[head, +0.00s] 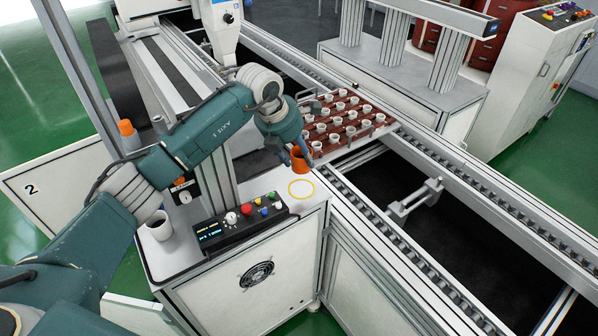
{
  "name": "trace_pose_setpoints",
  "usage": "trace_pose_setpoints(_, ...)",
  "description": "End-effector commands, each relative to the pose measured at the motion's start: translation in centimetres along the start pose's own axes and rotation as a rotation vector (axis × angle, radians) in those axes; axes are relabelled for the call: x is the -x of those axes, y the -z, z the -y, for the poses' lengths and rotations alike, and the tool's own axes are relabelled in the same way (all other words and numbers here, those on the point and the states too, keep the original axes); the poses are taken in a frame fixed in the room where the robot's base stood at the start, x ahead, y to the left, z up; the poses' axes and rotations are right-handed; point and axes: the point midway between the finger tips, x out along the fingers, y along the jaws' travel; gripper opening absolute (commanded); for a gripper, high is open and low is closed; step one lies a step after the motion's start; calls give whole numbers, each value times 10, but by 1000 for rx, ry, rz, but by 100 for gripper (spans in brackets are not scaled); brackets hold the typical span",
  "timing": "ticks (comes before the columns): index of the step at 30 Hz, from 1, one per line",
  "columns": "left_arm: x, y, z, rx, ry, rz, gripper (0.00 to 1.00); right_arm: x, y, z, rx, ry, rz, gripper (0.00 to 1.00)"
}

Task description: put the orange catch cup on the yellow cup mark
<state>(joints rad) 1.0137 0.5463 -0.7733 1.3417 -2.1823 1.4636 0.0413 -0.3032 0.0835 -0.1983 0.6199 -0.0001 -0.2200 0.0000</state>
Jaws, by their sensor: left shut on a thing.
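The orange catch cup (301,161) is upright in the head view, near the right edge of the cabinet top beside the conveyor. My left gripper (298,148) is shut on it, reaching in from the left and above. The yellow cup mark (301,190) is a thin ring on the cabinet top, just in front of the cup in the picture, and it is empty. I cannot tell whether the cup touches the surface or hangs above it. My right gripper is not in view.
A control box (238,219) with buttons stands left of the mark. A white cup (159,225) stands at the cabinet's left side. Behind the orange cup, a red-brown tray (376,129) with many small white cups sits on the conveyor (400,236).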

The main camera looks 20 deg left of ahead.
Motion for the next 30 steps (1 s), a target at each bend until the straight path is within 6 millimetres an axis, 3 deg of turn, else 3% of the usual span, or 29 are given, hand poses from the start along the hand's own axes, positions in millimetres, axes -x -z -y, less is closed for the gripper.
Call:
trace_pose_setpoints(3, -21, 10, 0, 1, 2, -3, 27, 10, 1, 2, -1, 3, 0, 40)
trace_pose_setpoints(17, -72, 31, 0, 0, 2, -1, 27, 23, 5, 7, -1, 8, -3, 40)
trace_pose_setpoints(29, -80, 34, 0, -2, 0, 1, 27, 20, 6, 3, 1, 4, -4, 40)
trace_pose_setpoints(30, -80, 35, 0, -2, 0, 1, 50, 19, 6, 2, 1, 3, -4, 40)
